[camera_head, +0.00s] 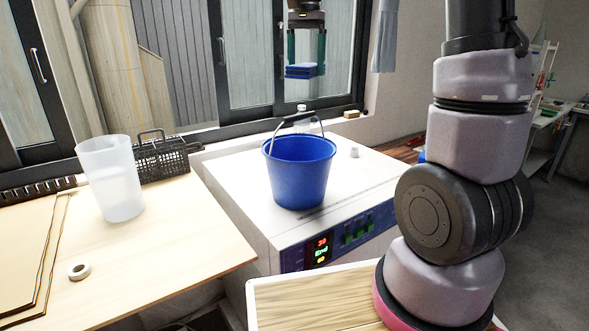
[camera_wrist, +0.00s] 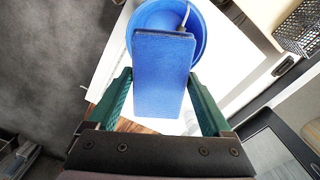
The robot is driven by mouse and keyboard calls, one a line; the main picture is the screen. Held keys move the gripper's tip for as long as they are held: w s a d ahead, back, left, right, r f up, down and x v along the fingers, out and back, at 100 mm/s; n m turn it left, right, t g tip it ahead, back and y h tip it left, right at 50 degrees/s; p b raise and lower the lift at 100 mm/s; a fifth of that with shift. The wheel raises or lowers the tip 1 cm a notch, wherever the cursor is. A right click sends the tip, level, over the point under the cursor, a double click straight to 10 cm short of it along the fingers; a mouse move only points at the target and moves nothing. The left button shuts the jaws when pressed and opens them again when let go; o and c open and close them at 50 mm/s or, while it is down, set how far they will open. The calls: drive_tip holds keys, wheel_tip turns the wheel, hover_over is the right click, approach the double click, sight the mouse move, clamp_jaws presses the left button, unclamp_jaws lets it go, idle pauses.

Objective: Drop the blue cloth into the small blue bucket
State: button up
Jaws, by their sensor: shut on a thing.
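The small blue bucket (camera_head: 300,175) stands upright on the white drying oven, its handle raised. My gripper (camera_head: 306,66) hangs above and behind the bucket in the head view, with the folded blue cloth (camera_head: 301,72) between its fingers. In the wrist view the cloth (camera_wrist: 162,70) is a flat blue slab between the green fingers of my gripper (camera_wrist: 163,105), and it covers part of the bucket (camera_wrist: 195,25). The cloth is above the bucket's rim, apart from it. Much of the bucket's inside is hidden by the cloth.
The white oven (camera_head: 240,195) has a lit display on its front. A frosted beaker (camera_head: 110,180), a black wire basket (camera_head: 162,160) and a tape roll (camera_head: 79,271) are on the wooden table at left. A small bottle (camera_head: 302,112) stands behind the bucket. The window is behind.

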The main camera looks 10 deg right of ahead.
drive_tip(key=shift+f, duration=2.85)
drive_tip(key=o, duration=1.4)
wheel_tip(320, 180, up, 10)
drive_tip(key=shift+r, duration=0.25)
drive_tip(key=shift+s+r, duration=0.1)
drive_tip(key=shift+r, duration=0.1)
drive_tip(key=s+d+f+n+t, duration=0.1)
drive_tip(key=s+d+t, duration=0.1)
drive_tip(key=s, duration=0.5)
drive_tip(key=s+d+f+n+t+y, duration=0.1)
drive_tip(key=s+d+f+t, duration=0.1)
drive_tip(key=s, duration=0.5)
drive_tip(key=s+d+f+n+t+y, duration=0.1)
drive_tip(key=s+t, duration=0.2)
drive_tip(key=s, duration=0.4)
drive_tip(key=shift+d+f+n, duration=0.3)
drive_tip(key=shift+d+f, duration=0.05)
drive_tip(key=shift+d, duration=0.05)
